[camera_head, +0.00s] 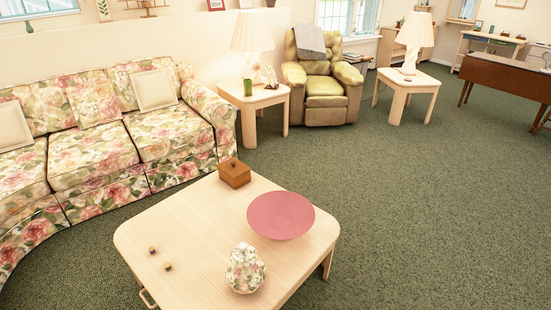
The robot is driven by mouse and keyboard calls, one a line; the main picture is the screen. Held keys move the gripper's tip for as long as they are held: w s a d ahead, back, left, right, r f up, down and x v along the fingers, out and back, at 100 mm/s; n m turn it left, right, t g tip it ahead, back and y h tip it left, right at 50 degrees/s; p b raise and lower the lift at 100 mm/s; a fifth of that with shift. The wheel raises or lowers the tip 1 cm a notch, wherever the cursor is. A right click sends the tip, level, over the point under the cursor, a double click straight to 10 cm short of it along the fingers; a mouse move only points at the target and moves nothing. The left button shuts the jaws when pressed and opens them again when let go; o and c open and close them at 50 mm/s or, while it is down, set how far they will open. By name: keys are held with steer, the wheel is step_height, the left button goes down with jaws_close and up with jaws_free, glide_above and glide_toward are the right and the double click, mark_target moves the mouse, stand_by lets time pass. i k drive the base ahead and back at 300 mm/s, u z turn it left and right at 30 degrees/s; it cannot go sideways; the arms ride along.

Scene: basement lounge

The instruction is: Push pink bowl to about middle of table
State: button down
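A pink bowl (281,215) sits on the light wooden table (205,240), near its right edge and toward the far right corner. The bowl looks wide and shallow. My gripper is not in view, and no part of my arm shows near the bowl.
On the same table stand a brown wooden box (234,173) behind the bowl, a floral jar (245,269) in front of it, and two small cubes (160,259) at the left. The table's middle is bare. A floral sofa (95,145) stands behind left; carpet (430,220) is clear at right.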

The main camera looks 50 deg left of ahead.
mark_target(279, 215)
steer(key=u, duration=0.1)
steer(key=i, duration=1.15)
steer(key=u, duration=2.7)
